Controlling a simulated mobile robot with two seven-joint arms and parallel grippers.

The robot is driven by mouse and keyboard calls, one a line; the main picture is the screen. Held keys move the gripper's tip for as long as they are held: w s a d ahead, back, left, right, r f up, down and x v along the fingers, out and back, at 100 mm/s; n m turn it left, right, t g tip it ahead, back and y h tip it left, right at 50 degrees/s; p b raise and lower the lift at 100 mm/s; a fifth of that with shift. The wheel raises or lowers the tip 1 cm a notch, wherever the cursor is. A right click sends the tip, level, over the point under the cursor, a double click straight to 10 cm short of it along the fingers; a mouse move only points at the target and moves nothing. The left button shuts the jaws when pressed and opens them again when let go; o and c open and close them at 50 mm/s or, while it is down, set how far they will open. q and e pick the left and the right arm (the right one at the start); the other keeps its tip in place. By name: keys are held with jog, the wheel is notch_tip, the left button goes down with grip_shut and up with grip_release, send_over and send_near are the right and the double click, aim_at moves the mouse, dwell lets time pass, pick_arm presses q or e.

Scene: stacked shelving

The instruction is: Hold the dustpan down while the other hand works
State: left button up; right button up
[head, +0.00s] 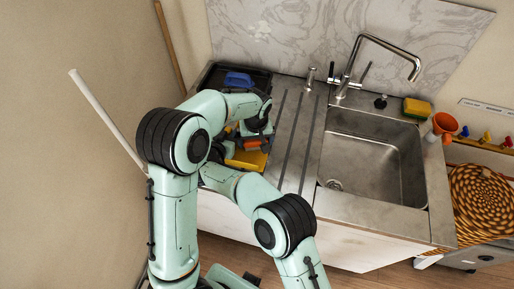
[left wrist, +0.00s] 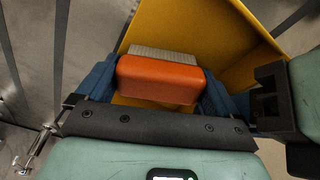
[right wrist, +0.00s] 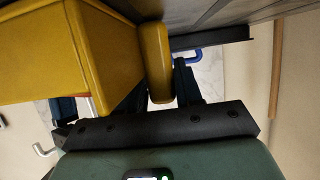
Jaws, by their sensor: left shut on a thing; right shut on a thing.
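The yellow dustpan (head: 246,160) is on the counter left of the sink, partly hidden by my arms. Its yellow tray also fills the upper part of the left wrist view (left wrist: 205,35). My left gripper (head: 257,131) is shut on the orange brush (head: 253,143), one blue finger on each side of its block (left wrist: 160,80). The brush's pale bristles face into the dustpan; whether they touch it I cannot tell. My right gripper (right wrist: 125,95) is shut on the dustpan, with the rounded yellow handle (right wrist: 160,60) between its fingers. In the head view the right fingers are hidden.
The steel sink (head: 370,165) with a tap (head: 385,45) lies to the right, past a ribbed drainboard (head: 297,135). A black tray with a blue item (head: 238,80) stands behind my arms. A wall closes the left side.

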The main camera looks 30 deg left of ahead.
pick_arm(q)
jog(key=shift+w+a, duration=0.25)
jog(key=shift+w, duration=0.25)
pick_arm(e)
jog(key=shift+w+d, duration=0.15)
jog(key=shift+d, duration=0.05)
pick_arm(q)
jog(key=shift+d+r, duration=0.1)
jog(key=shift+d, duration=0.7)
pick_arm(e)
jog(key=shift+a+f, duration=0.1)
jog(key=shift+a, duration=0.05)
pick_arm(q)
jog(key=shift+r, duration=0.15)
jog(key=shift+r, duration=1.4)
pick_arm(e)
jog(key=shift+s+a, duration=0.1)
jog(key=shift+s, duration=0.1)
jog(key=o, duration=1.2)
